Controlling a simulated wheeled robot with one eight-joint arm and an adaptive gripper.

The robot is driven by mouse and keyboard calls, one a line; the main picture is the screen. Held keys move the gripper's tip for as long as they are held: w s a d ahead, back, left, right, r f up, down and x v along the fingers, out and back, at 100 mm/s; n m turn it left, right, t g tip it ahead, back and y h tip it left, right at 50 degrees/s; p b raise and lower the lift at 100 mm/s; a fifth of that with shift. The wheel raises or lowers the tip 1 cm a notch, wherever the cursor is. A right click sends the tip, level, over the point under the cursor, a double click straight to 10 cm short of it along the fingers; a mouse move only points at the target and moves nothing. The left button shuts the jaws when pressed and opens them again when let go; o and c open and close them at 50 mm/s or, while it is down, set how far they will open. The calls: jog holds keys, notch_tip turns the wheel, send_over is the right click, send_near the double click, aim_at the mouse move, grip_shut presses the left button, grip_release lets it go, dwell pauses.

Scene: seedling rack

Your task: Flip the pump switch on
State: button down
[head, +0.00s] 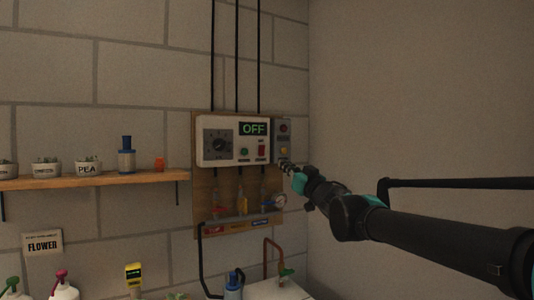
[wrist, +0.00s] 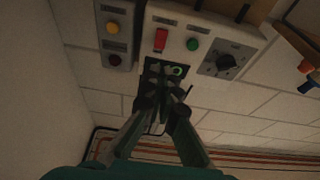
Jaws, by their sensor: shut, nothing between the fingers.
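The white control box (head: 207,153) hangs on a wooden board and carries a dial, a green button and a red rocker switch (head: 262,150). Its display (head: 254,129) reads OFF in green. In the wrist view, which is turned upside down, the red switch (wrist: 160,40) and green button (wrist: 192,44) show clearly. My gripper (head: 283,167) is shut and empty, at the lower right of the box in the head view. In the wrist view the gripper tips (wrist: 165,76) overlap the display (wrist: 178,70), partly hiding it. The switch is uncovered; contact with the box cannot be told.
A grey box with red and yellow buttons (head: 284,151) adjoins the control box on the right. Coloured valves (head: 241,205) and a gauge (head: 280,202) sit below. A wooden shelf (head: 100,180) with pots is at left. A bare wall stands at right.

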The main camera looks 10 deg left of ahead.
aim_at(262, 147)
jog(key=x, duration=1.4)
jog(key=shift+w+a+r, duration=0.15)
jog(key=shift+w+r, duration=0.05)
